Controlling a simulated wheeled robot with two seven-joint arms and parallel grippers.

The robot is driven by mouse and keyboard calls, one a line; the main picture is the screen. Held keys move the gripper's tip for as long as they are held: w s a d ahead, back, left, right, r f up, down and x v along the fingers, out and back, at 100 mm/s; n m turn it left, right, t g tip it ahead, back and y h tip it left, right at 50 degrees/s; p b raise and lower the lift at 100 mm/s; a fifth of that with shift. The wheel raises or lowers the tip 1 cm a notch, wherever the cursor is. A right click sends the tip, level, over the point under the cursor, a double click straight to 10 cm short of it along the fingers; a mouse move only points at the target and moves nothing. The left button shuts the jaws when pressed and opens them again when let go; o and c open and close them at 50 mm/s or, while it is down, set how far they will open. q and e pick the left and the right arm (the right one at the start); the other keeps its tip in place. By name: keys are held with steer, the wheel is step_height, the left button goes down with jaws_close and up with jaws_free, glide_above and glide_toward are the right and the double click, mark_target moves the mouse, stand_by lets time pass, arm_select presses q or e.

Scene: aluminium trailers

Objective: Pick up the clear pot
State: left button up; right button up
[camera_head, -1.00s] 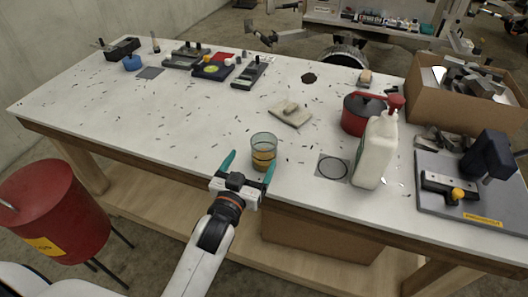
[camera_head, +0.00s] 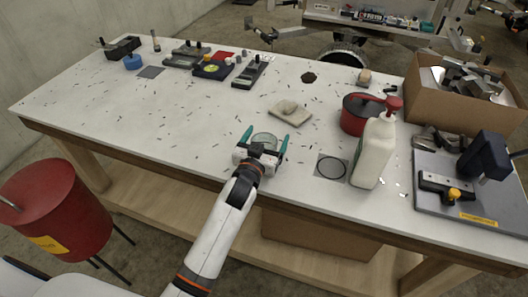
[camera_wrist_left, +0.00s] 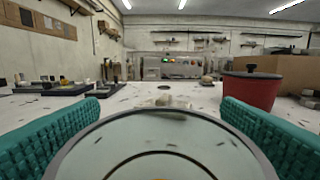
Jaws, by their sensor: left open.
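The clear pot (camera_head: 265,139) stands on the white table near its front edge. Only its upper rim shows in the head view; my left gripper hides the rest. My left gripper (camera_head: 264,138) is open, with one green finger on each side of the pot. In the left wrist view the pot's round rim and clear top (camera_wrist_left: 160,147) fill the lower middle between the two ridged green fingers (camera_wrist_left: 160,120). I cannot tell whether either finger touches it. My right gripper is not in view.
A white bottle (camera_head: 374,150) with a red cap and a red pot (camera_head: 357,116) stand to the right. A cardboard box (camera_head: 425,93) is at the back right. The table's left middle is mostly clear.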

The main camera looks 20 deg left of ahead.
arm_select(q)
steer(key=c, duration=1.2)
